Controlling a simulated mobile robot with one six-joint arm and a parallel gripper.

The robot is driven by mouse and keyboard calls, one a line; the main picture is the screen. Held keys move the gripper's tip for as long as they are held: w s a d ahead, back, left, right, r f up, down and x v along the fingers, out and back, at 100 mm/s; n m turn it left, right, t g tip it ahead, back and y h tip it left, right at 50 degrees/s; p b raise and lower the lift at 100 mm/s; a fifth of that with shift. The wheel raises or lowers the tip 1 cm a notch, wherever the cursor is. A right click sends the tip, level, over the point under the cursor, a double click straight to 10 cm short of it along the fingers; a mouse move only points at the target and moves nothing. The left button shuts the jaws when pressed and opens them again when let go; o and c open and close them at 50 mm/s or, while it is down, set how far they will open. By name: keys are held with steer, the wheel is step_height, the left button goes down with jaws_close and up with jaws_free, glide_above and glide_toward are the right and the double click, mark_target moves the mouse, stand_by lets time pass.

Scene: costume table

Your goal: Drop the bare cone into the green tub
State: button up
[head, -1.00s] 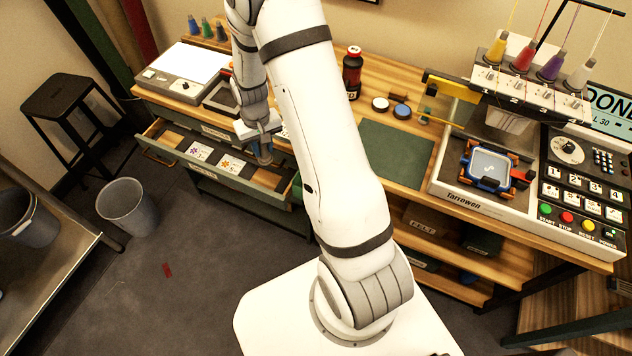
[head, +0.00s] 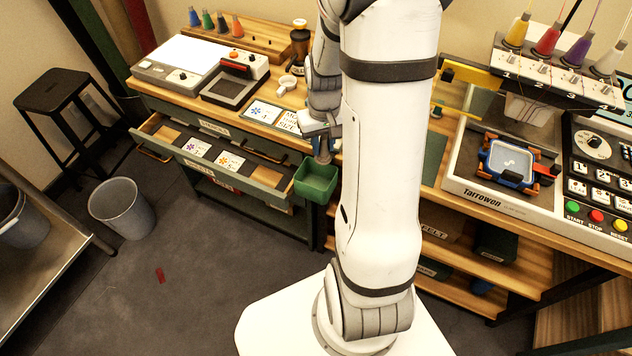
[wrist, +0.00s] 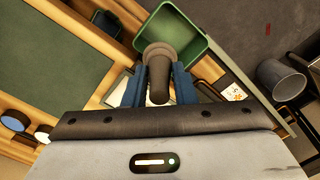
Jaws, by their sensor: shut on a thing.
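The bare cone (wrist: 159,88), dull grey-brown with a wide round end, is held between the blue fingers of my gripper (wrist: 160,76) in the wrist view. Its wide end overlaps the near part of the green tub (wrist: 201,45) there. In the head view the green tub (head: 316,184) is an open square bin at the front edge of the table, right of the open drawer. My gripper (head: 324,148) points down just above the tub's rear right side. The cone's height over the rim is hard to tell, and my arm hides part of the area.
The open drawer (head: 215,160) with patterned cards juts out left of the tub. A grey bin (head: 122,208) stands on the floor further left. The embroidery machine (head: 500,195) is on the right of the table. Colored cones (head: 215,23) stand at the back left.

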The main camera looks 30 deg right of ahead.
mark_target(322, 156)
step_height(322, 156, down, 5)
steer(key=b, duration=0.3)
steer(key=shift+f, duration=0.1)
steer(key=o, duration=1)
steer(key=shift+o, duration=0.2)
steer(key=shift+r, duration=0.2)
step_height(322, 156, up, 8)
steer(key=shift+f, duration=0.25)
